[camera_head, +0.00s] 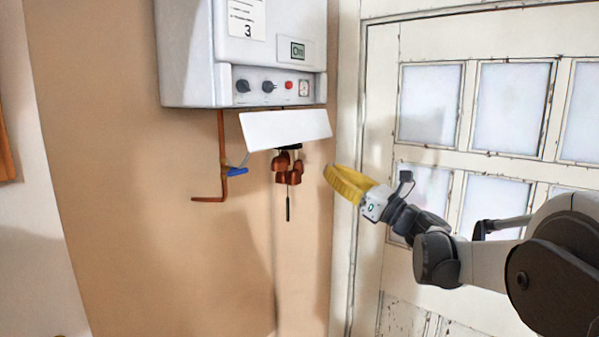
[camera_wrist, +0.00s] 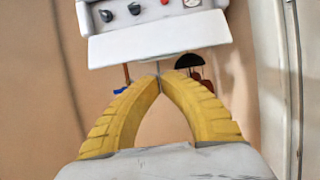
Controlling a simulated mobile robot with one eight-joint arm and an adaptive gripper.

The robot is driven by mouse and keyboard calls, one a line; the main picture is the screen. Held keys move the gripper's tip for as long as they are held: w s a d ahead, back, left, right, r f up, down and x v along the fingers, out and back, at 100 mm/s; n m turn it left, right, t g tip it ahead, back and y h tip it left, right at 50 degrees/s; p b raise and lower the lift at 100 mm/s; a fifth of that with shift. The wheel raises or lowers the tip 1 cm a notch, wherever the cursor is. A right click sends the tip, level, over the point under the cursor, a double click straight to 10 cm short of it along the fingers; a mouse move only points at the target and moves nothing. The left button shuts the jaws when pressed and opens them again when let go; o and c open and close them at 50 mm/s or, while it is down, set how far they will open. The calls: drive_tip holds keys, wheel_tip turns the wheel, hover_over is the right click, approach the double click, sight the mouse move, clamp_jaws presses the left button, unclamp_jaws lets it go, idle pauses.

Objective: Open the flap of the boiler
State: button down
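The white boiler (camera_head: 205,50) hangs on the wall in the head view. Its flap (camera_head: 286,129) is a flat white panel that hangs tilted outward below the control panel, leaving the knobs uncovered. In the wrist view the flap (camera_wrist: 160,38) lies across the upper middle, just beyond my fingertips. My gripper (camera_head: 331,174) has yellow fingers and is to the right of and below the flap in the head view. In the wrist view the fingertips of my gripper (camera_wrist: 159,75) meet, with nothing visible between them. I cannot tell whether they touch the flap.
Copper pipes with a blue valve handle (camera_head: 237,171) run below the boiler. Reddish-brown fittings (camera_head: 287,170) hang beneath the flap. A white door with frosted panes (camera_head: 430,104) stands on the right, behind my arm. The wall below the pipes is clear.

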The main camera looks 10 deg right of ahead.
drive_tip(key=s+f+n+g+h+b, duration=0.2)
drive_tip(key=s+f+n+h+b, duration=0.3)
drive_tip(key=f+n, duration=0.6)
drive_tip(key=s+f+n+g+h+b, duration=0.2)
drive_tip(key=s+f+n+h+b, duration=0.3)
drive_tip(key=s+f+n+b, duration=0.2)
drive_tip(key=s+f+n+g+h+b, duration=0.2)
drive_tip(key=s+f+n+h+b, duration=0.3)
drive_tip(key=s+f+n, duration=0.4)
wheel_tip(320, 180, down, 10)
drive_tip(key=a+n+b, duration=0.1)
drive_tip(key=n, duration=0.5)
drive_tip(key=c, duration=1.8)
unclamp_jaws()
drive_tip(key=s+a+f+m+g+y+b, duration=0.1)
drive_tip(key=s+a+f+m+g+b, duration=0.2)
drive_tip(key=s+a+f, duration=0.3)
drive_tip(key=s+f+m+g, duration=0.1)
drive_tip(key=s+f, duration=0.4)
drive_tip(key=f, duration=0.2)
drive_tip(key=shift+s+f+g+y, duration=0.2)
drive_tip(key=shift+f+g+y, duration=0.2)
drive_tip(key=shift+s+a, duration=0.15)
